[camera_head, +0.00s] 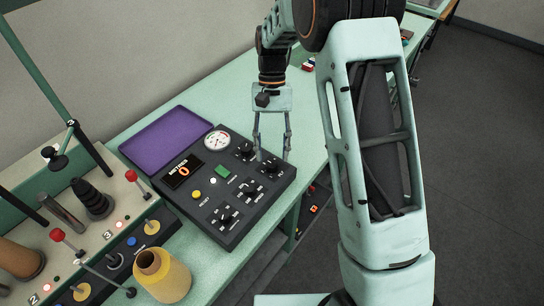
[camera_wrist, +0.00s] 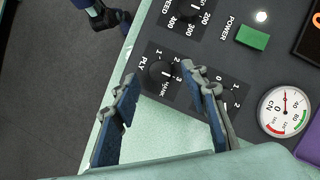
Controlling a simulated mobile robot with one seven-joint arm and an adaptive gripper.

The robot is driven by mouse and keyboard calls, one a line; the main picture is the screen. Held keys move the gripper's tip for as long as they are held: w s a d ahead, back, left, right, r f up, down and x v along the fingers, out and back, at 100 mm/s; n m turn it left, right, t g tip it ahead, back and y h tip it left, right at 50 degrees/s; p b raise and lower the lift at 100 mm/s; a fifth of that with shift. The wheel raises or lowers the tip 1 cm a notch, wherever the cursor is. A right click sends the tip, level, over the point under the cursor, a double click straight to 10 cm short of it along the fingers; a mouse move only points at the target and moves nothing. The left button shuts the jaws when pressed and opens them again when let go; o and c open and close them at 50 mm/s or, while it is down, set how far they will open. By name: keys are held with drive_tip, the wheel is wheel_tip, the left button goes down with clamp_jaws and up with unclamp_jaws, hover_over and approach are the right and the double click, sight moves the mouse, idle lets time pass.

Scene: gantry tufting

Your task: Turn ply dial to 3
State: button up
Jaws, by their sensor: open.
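The ply dial (camera_wrist: 160,73) is a black knob on the dark control panel, with marks 1, 2, 3 and HANK beside it in the wrist view. In the head view the ply dial (camera_head: 271,167) is at the panel's right corner. Its pointer is too dark to read. My gripper (camera_wrist: 161,78) is open, with one finger on each side of the dial in the wrist picture. In the head view my gripper (camera_head: 272,155) points down over that corner. I cannot tell whether the fingers touch the knob.
Another dial (camera_head: 246,150) sits close by, partly behind a finger in the wrist view. The speed dial (camera_wrist: 190,14), green power button (camera_wrist: 252,37) and round gauge (camera_wrist: 285,110) are on the same panel. A purple tray (camera_head: 165,138) and yellow cone (camera_head: 163,277) stand farther left.

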drive_tip(key=v, duration=0.9)
drive_tip(key=shift+r, duration=0.25)
drive_tip(key=shift+w, duration=0.1)
